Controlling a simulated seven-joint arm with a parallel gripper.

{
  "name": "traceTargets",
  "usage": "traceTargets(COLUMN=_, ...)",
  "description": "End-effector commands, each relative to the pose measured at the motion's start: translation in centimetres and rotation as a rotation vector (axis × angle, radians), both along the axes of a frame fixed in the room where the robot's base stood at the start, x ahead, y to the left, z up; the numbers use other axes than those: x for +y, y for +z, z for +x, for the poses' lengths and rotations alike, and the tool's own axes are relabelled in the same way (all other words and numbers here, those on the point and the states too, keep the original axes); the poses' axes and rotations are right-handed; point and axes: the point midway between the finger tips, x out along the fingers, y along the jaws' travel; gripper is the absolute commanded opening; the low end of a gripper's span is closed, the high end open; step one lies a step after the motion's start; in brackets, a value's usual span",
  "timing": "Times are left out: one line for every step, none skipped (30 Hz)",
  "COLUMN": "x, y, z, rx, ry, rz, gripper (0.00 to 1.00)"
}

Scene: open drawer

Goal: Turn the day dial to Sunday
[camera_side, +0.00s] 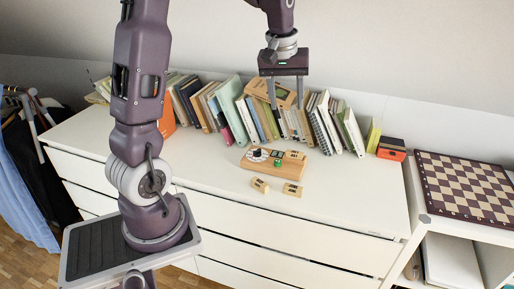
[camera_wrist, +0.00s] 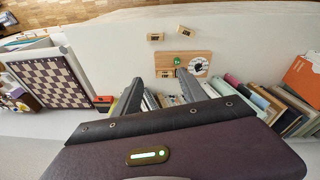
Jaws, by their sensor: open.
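The day dial (camera_side: 257,155) is a round white disc with a dark centre at the left end of a wooden board (camera_side: 262,170) on the white dresser top. In the wrist view the dial (camera_wrist: 198,65) is at the right end of the board (camera_wrist: 162,57). Its day marks are too small to read. A green piece (camera_side: 278,163) and small wooden blocks sit on the board to the right of the dial in the side view. My gripper (camera_side: 287,106) is open and empty, raised above the board, with its fingers pointing down, apart from the dial.
Two loose wooden blocks (camera_side: 260,185) (camera_side: 292,190) lie in front of the board. A row of books (camera_side: 228,108) stands behind it along the wall. A chessboard (camera_side: 465,185) is on the right. The dresser top is clear left and right of the board.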

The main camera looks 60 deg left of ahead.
Motion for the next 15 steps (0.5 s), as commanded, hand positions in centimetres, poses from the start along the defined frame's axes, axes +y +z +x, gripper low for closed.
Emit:
traceTargets(x=4.0, y=-3.2, z=1.5, rx=0.038, ry=0.124, rz=-0.032, gripper=0.49)
traceTargets(x=6.3, y=-5.0, z=2.2, rx=0.054, ry=0.2, rz=-0.049, gripper=0.49)
traceTargets(x=9.2, y=-7.7, z=2.7, rx=0.074, ry=0.296, rz=-0.071, gripper=0.49)
traceTargets(x=11.2, y=-9.6, z=2.9, rx=0.087, ry=0.363, rz=-0.085, gripper=0.49)
traceTargets(x=13.0, y=-11.5, z=2.9, rx=0.1, ry=0.425, rz=-0.099, gripper=0.49)
traceTargets(x=15.0, y=-13.8, z=2.7, rx=0.114, ry=0.497, rz=-0.115, gripper=0.49)
traceTargets(x=16.3, y=-15.4, z=2.5, rx=0.123, ry=0.544, rz=-0.125, gripper=0.49)
traceTargets(x=17.3, y=-16.7, z=2.3, rx=0.13, ry=0.584, rz=-0.134, gripper=0.49)
traceTargets(x=18.4, y=-18.2, z=1.9, rx=0.138, ry=0.627, rz=-0.143, gripper=0.49)
traceTargets(x=19.0, y=-19.0, z=1.7, rx=0.142, ry=0.651, rz=-0.148, gripper=0.49)
traceTargets(x=19.4, y=-19.7, z=1.5, rx=0.145, ry=0.669, rz=-0.152, gripper=0.49)
traceTargets(x=19.8, y=-20.3, z=1.4, rx=0.148, ry=0.685, rz=-0.156, gripper=0.49)
traceTargets(x=19.9, y=-20.8, z=1.3, rx=0.15, ry=0.692, rz=-0.157, gripper=0.49)
traceTargets(x=20.0, y=-21.2, z=1.3, rx=0.151, ry=0.695, rz=-0.157, gripper=0.49)
traceTargets(x=20.0, y=-21.8, z=1.2, rx=0.152, ry=0.695, rz=-0.158, gripper=0.49)
